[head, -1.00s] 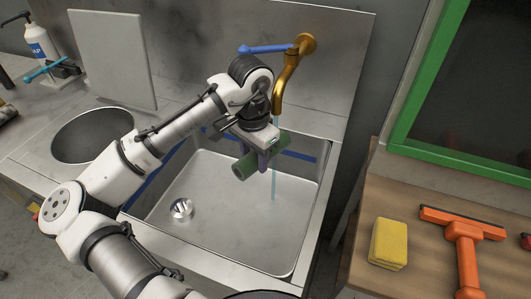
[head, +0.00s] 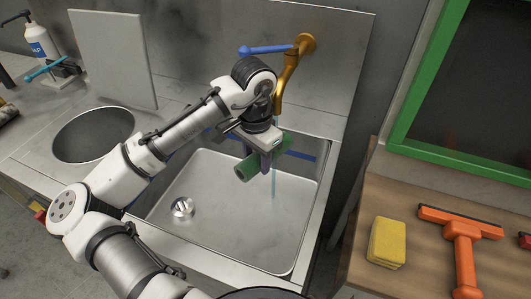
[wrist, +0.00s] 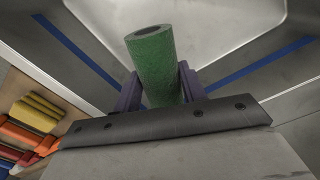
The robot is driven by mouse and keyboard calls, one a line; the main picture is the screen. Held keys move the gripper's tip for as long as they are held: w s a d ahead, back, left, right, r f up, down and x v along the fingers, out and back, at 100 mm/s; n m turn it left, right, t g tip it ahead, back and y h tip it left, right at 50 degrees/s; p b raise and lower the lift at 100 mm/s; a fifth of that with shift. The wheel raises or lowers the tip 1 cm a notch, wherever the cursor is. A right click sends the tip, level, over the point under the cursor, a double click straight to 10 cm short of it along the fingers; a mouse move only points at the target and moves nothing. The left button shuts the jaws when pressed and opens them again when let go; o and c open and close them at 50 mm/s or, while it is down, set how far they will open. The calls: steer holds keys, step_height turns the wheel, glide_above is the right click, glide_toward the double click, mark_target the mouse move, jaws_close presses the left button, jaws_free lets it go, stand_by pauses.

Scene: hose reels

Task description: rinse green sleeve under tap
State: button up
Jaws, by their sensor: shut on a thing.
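The green sleeve (head: 248,168) is a short hollow tube. My gripper (head: 266,162) is shut on it and holds it above the sink basin (head: 240,215). In the wrist view the sleeve (wrist: 153,65) sits between the two purple fingers (wrist: 162,92), its open end facing away. The brass tap (head: 290,75) with a blue lever (head: 265,49) is on the back wall. A thin bluish stream of water (head: 274,187) falls beside and partly behind my gripper. Whether the water touches the sleeve is unclear.
A drain strainer (head: 182,208) lies in the basin. A round bowl (head: 93,134), a leaning board (head: 113,58) and a soap bottle (head: 38,40) are at left. A yellow sponge (head: 387,243) and an orange squeegee (head: 462,236) lie on the wooden bench at right.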

steer(key=s+a+r+p, duration=0.3)
steer(key=s, duration=0.6)
steer(key=shift+a, duration=0.35)
